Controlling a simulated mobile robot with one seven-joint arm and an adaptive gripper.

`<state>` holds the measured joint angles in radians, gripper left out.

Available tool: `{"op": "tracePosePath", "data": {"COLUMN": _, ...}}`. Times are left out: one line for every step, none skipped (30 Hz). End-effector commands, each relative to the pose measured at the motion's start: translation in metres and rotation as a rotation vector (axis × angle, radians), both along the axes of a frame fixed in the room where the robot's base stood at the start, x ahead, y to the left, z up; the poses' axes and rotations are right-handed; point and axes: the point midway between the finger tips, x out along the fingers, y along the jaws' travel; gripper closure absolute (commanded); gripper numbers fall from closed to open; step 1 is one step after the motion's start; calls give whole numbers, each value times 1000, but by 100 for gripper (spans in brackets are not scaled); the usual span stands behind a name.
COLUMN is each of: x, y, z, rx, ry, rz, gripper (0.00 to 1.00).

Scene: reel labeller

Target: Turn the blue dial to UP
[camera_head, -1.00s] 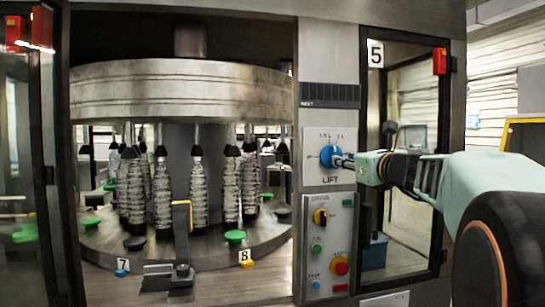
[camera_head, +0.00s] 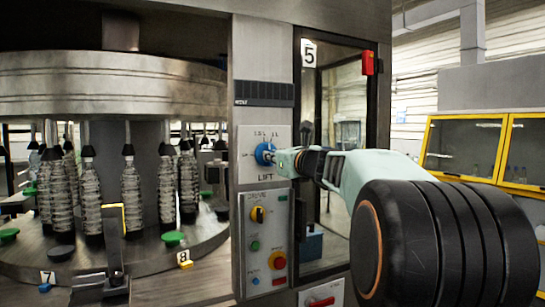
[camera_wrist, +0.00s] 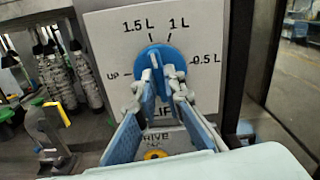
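The blue dial (camera_head: 264,153) is on the light LIFT panel of the machine. In the wrist view the dial (camera_wrist: 150,58) shows large, with its raised grip standing nearly upright, its top end near the 1.5 L mark. UP is marked at its left, 1 L and 0.5 L at its right. My gripper (camera_wrist: 162,92) has its two blue-padded fingers at the dial, one on each side of the raised grip, and they look spread. Whether a pad touches the grip cannot be told. In the head view my gripper (camera_head: 276,157) reaches the dial from the right and hides its right side.
Below is the DRIVE panel (camera_head: 281,222) with a yellow-black knob (camera_head: 258,214) and a red button (camera_head: 277,260). A carousel (camera_head: 150,250) with several bottles stands at left. A glass door (camera_head: 335,110) marked 5 lies right of the panel.

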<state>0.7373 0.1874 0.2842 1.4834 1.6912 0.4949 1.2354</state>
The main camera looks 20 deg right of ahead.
Motion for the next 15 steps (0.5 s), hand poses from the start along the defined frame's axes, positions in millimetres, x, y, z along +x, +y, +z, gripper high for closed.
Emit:
{"op": "tracePosePath", "data": {"x": 0, "y": 0, "z": 0, "rx": 0, "ry": 0, "rz": 0, "gripper": 100}}
{"op": "tracePosePath", "data": {"x": 0, "y": 0, "z": 0, "rx": 0, "ry": 0, "rz": 0, "gripper": 100}}
{"op": "tracePosePath", "data": {"x": 0, "y": 0, "z": 0, "rx": 0, "ry": 0, "rz": 0, "gripper": 100}}
{"op": "tracePosePath", "data": {"x": 0, "y": 0, "z": 0, "rx": 0, "ry": 0, "rz": 0, "gripper": 100}}
{"op": "tracePosePath", "data": {"x": 0, "y": 0, "z": 0, "rx": 0, "ry": 0, "rz": 0, "gripper": 100}}
{"op": "tracePosePath", "data": {"x": 0, "y": 0, "z": 0, "rx": -1, "ry": 0, "rz": 0, "gripper": 100}}
{"op": "tracePosePath", "data": {"x": 0, "y": 0, "z": 0, "rx": -3, "ry": 0, "rz": 0, "gripper": 100}}
{"op": "tracePosePath", "data": {"x": 0, "y": 0, "z": 0, "rx": -5, "ry": 0, "rz": 0, "gripper": 100}}
{"op": "tracePosePath", "data": {"x": 0, "y": 0, "z": -1, "rx": -10, "ry": 0, "rz": 0, "gripper": 100}}
{"op": "tracePosePath", "data": {"x": 0, "y": 0, "z": -1, "rx": -15, "ry": -1, "rz": 0, "gripper": 100}}
{"op": "tracePosePath", "data": {"x": 0, "y": 0, "z": -1, "rx": -22, "ry": -1, "rz": 0, "gripper": 100}}
{"op": "tracePosePath", "data": {"x": 0, "y": 0, "z": -1, "rx": -33, "ry": -2, "rz": 0, "gripper": 100}}
{"op": "tracePosePath", "data": {"x": 0, "y": 0, "z": -2, "rx": -44, "ry": -1, "rz": 0, "gripper": 100}}
{"op": "tracePosePath", "data": {"x": 0, "y": 0, "z": -2, "rx": -56, "ry": -2, "rz": 0, "gripper": 100}}
{"op": "tracePosePath", "data": {"x": 0, "y": 0, "z": -2, "rx": -75, "ry": -3, "rz": 0, "gripper": 100}}
